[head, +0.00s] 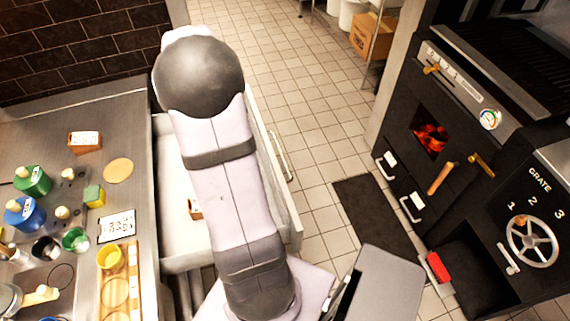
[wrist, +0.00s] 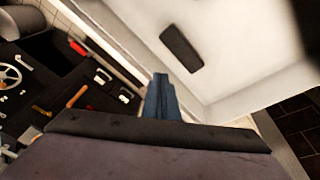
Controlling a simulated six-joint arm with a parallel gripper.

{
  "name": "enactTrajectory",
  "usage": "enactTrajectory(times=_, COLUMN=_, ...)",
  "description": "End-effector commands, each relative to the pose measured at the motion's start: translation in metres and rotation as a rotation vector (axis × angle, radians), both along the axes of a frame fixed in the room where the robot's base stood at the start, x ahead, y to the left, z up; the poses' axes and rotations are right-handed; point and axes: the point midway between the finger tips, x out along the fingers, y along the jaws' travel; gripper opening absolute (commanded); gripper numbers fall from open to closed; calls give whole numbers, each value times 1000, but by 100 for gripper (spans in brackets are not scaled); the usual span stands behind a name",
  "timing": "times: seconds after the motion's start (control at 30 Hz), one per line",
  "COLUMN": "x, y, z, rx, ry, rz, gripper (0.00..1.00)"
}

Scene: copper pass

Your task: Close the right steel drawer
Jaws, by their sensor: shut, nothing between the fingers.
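A steel drawer (head: 178,252) stands pulled out from the counter in the head view, with a pale inside. Its front panel (head: 288,215) carries a bar handle (head: 278,157) facing the tiled floor. My arm crosses over the drawer and hides much of its inside. A small brown box (head: 194,209) shows partly inside it. My gripper (wrist: 160,84) is hidden in the head view. In the wrist view its blue-grey fingers are together and empty, near the rim of a pale drawer (wrist: 225,75). I cannot tell whether they touch it. A dark flat piece (wrist: 181,48) shows there.
The counter (head: 125,215) at left holds bottles, cups, a card and a tray. A black oven (head: 400,190) with handles and a handwheel (head: 531,243) stands at right. A dark mat (head: 370,212) lies before it. Tiled floor (head: 310,130) is open between them.

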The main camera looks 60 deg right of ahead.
Motion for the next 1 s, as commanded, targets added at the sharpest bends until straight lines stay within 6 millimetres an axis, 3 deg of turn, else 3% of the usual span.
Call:
enactTrajectory(times=0.03, x=-14, y=-30, z=-26, rx=-26, ry=-4, rz=-130, gripper=0)
enactTrajectory(times=0.1, x=-32, y=-62, z=-38, rx=-62, ry=-12, rz=-281, gripper=0)
enactTrajectory(times=0.2, x=-56, y=-96, z=-50, rx=-107, ry=-20, rz=-455, gripper=0)
enactTrajectory(times=0.3, x=-74, y=-117, z=-57, rx=-138, ry=-27, rz=-571, gripper=0)
enactTrajectory(times=0.43, x=-86, y=-130, z=-60, rx=-158, ry=-30, rz=-642, gripper=0)
enactTrajectory(times=0.7, x=-88, y=-133, z=-63, rx=-162, ry=-30, rz=-654, gripper=0)
enactTrajectory(times=1.0, x=-98, y=-140, z=-96, rx=-158, ry=-26, rz=-654, gripper=0)
